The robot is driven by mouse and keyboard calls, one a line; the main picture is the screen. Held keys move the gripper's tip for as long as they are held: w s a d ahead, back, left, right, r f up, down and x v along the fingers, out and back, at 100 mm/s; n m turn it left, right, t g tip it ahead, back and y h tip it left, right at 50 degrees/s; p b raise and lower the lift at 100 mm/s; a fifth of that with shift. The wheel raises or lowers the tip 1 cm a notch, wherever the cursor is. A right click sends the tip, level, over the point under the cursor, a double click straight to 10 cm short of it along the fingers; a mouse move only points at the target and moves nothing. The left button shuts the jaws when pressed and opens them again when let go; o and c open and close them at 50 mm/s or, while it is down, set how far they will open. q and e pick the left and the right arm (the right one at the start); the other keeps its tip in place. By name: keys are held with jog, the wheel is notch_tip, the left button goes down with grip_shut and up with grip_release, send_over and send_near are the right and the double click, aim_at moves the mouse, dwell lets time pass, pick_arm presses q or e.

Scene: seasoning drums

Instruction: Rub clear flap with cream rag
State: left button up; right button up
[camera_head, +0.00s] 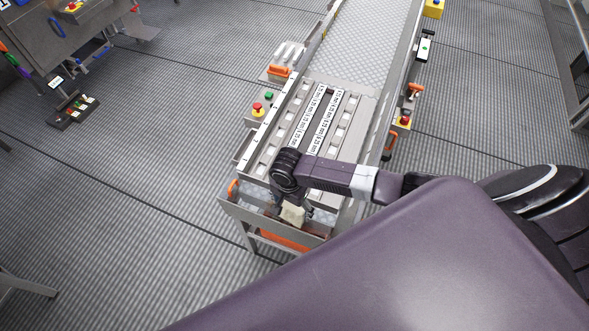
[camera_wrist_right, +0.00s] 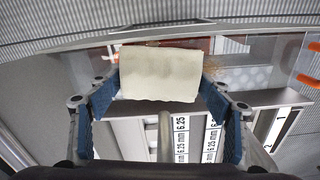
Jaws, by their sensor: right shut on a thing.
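The cream rag (camera_wrist_right: 160,72) is held between the blue-padded fingers of my right gripper (camera_wrist_right: 158,84), in the right wrist view. In the head view the rag (camera_head: 292,213) shows as a small pale patch below the right gripper (camera_head: 291,206), at the near end of the conveyor machine. The clear flap (camera_wrist_right: 258,50) seems to be the see-through panel behind the rag, with a brownish-orange smear (camera_wrist_right: 211,62) beside the rag's right edge. I cannot tell whether the rag touches it. My left gripper is not in view.
The conveyor (camera_head: 361,45) runs away to the back, with ruler-like strips on its near plate (camera_head: 352,118). A red stop button (camera_head: 257,107) and orange handles are along its sides. Another machine (camera_head: 75,40) stands at the upper left. Open floor lies to the left.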

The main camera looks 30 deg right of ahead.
aim_at(265, 201)
jog(key=shift+w+a, duration=0.9)
jog(key=shift+w, duration=0.15)
jog(key=shift+w+a+b, duration=0.25)
jog(key=shift+w+a, duration=0.3)
jog(key=shift+w, duration=0.2)
jog(key=shift+w+a+b, duration=0.25)
jog(key=shift+w+a, duration=0.3)
jog(key=shift+w, duration=0.15)
jog(key=shift+w+a+b, duration=0.75)
jog(key=shift+w+a, duration=0.35)
jog(key=shift+w, duration=0.2)
notch_tip(265, 201, up, 6)
jog(key=p, duration=0.6)
jog(key=shift+a+p, duration=0.1)
jog(key=shift+p, duration=0.3)
jog(key=shift+s+f, duration=0.1)
